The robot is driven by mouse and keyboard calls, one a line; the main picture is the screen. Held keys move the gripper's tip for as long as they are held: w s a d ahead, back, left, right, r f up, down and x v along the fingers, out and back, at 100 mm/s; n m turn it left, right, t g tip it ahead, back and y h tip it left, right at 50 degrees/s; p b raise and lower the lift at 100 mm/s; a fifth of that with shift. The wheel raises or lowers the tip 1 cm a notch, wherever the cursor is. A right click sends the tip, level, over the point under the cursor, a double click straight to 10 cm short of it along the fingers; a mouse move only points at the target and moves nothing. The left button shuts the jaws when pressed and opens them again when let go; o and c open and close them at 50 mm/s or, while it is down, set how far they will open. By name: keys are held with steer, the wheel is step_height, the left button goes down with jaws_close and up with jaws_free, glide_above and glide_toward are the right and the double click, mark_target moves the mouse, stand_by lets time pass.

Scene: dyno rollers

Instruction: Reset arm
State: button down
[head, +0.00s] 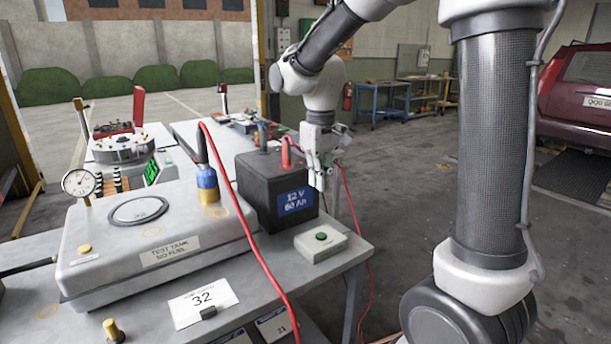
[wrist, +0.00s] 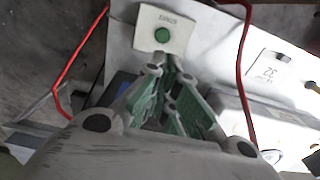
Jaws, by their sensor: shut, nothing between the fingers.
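My gripper (head: 319,183) hangs from my arm at the right side of the black 12 V battery (head: 268,180), above the bench's right edge. In the wrist view my gripper (wrist: 172,88) shows its green-padded fingers close together, shut with nothing between them. A small beige box with a green button (head: 321,238) lies on the bench in front of the battery. In the wrist view the green button (wrist: 162,35) shows just past the fingertips. The fingers appear apart from the button box. They hide part of the battery in the wrist view.
A grey test tank (head: 160,240) with a gauge (head: 78,182) fills the bench's left. A red cable (head: 245,235) crosses the bench and another hangs off its right edge. The floor to the right is open, towards a red car (head: 580,90).

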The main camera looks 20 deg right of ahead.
steer(key=s+d+r+m+t, duration=0.1)
steer(key=s+d, duration=0.4)
steer(key=s, duration=0.5)
steer(key=s+d+r+m+t, duration=0.2)
steer(key=s+d+r, duration=0.3)
steer(key=s, duration=0.6)
steer(key=shift+s+d+t, duration=0.25)
steer(key=shift+d+t, duration=0.1)
steer(key=shift+t, duration=0.25)
stand_by(1.4)
